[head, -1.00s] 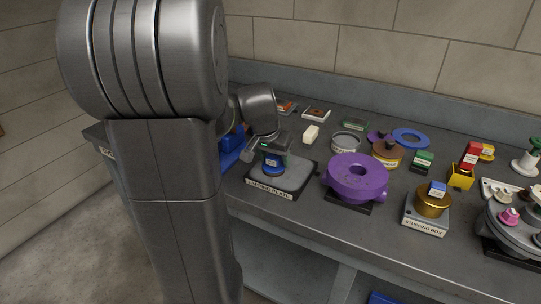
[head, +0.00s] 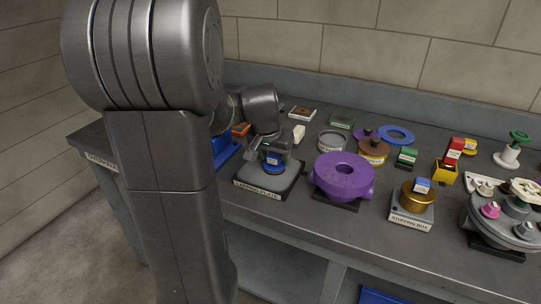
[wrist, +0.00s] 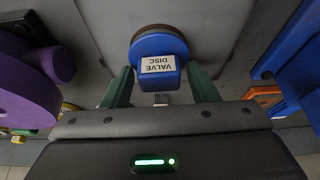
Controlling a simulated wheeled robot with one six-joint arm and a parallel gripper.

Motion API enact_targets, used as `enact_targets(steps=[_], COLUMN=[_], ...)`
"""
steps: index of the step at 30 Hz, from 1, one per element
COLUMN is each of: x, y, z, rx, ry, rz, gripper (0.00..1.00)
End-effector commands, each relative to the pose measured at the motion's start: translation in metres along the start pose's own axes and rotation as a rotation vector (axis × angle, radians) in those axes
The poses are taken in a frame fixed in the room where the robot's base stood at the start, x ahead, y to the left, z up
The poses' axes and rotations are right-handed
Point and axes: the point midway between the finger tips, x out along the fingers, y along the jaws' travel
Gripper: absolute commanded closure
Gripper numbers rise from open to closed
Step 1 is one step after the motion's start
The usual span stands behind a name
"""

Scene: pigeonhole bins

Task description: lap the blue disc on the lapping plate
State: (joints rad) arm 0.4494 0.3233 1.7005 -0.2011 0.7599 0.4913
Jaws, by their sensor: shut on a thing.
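The blue disc (head: 273,167), labelled "VALVE DISC" in the wrist view (wrist: 158,46), is held between the fingers of my gripper (wrist: 163,76). A brown rim shows at its lower face. The lapping plate (head: 258,190) is a grey slab on a dark base with a label on its front edge. The disc is over the plate's back middle part in the head view; I cannot tell whether it touches the surface. The plate's grey top (wrist: 205,25) fills the wrist view around the disc. My gripper also shows in the head view (head: 273,157), partly hiding the disc.
A purple ringed part (head: 343,188) stands close right of the plate. A blue tray (head: 226,152) is close on the left, partly behind my arm. A gold stuffing box (head: 416,198) stands further right.

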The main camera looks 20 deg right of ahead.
Motion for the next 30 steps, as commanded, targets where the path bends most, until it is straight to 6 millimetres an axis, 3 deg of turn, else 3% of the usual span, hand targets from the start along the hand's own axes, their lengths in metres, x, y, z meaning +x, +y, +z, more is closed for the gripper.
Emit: enact_targets(steps=[11, 30], x=[0.005, -0.003], y=[0.015, 0.023], z=[-0.012, 0.012], rx=[0.0, -0.002], ry=[0.001, -0.002], rz=[0.0, 0.0], gripper=[0.74, 0.74])
